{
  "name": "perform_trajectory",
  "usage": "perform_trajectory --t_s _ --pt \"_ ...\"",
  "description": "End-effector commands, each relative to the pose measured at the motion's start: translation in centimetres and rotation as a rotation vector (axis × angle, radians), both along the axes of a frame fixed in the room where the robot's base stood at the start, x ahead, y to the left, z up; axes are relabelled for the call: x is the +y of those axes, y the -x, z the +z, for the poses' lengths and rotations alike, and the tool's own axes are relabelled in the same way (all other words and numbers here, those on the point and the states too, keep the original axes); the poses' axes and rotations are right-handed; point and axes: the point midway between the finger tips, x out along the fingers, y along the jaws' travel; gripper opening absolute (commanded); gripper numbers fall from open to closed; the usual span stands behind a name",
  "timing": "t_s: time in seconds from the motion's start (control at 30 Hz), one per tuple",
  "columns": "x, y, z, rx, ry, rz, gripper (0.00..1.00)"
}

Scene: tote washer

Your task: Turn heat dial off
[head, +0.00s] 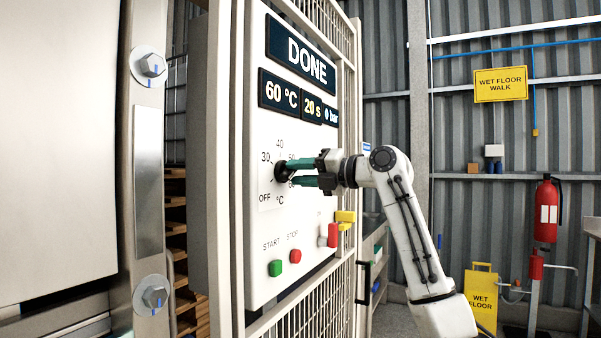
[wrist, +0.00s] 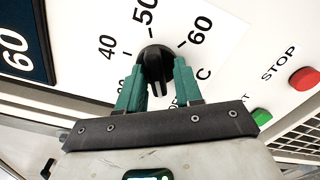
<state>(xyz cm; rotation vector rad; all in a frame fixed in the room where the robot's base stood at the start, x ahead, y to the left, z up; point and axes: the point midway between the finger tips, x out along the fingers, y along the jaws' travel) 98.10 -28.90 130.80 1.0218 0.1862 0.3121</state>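The heat dial (head: 282,172) is a round black knob on the white control panel (head: 262,225), ringed by marks that include OFF, 30, 40 and °C. OFF is at the lower left of its scale. In the wrist view the dial (wrist: 155,62) shows with 40, 50 and 60 around it. My gripper (head: 292,172) is at the dial, its two teal fingers on either side of the knob. In the wrist view the fingertips (wrist: 158,72) are apart with the knob between them; whether they press on it is unclear. The fingers hide part of the scale, and the pointer is not clear.
The display (head: 300,55) reads DONE, with 60 °C and 20 s below. A green START button (head: 275,268) and red STOP button (head: 295,256) sit below the dial. A red and a yellow handle (head: 345,217) stick out at the panel's right, below my gripper.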

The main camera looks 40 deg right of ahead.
Motion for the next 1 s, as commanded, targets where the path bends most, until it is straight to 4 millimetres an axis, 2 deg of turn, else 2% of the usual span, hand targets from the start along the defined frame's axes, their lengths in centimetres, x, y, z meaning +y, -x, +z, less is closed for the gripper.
perform_trajectory --t_s 0.1,0.33,0.47,0.8,1.0 --pt "0.1 0.0 0.2 -0.003 0.000 0.001 0.45" --pt "0.1 0.1 0.3 -0.006 -0.001 0.000 0.45" --pt "-0.4 1.0 0.3 -0.006 -0.001 -0.001 0.45" --pt "-2.5 6.9 0.2 -0.007 0.000 -0.002 0.45" --pt "-3.4 9.4 0.2 -0.005 -0.001 -0.001 0.45"
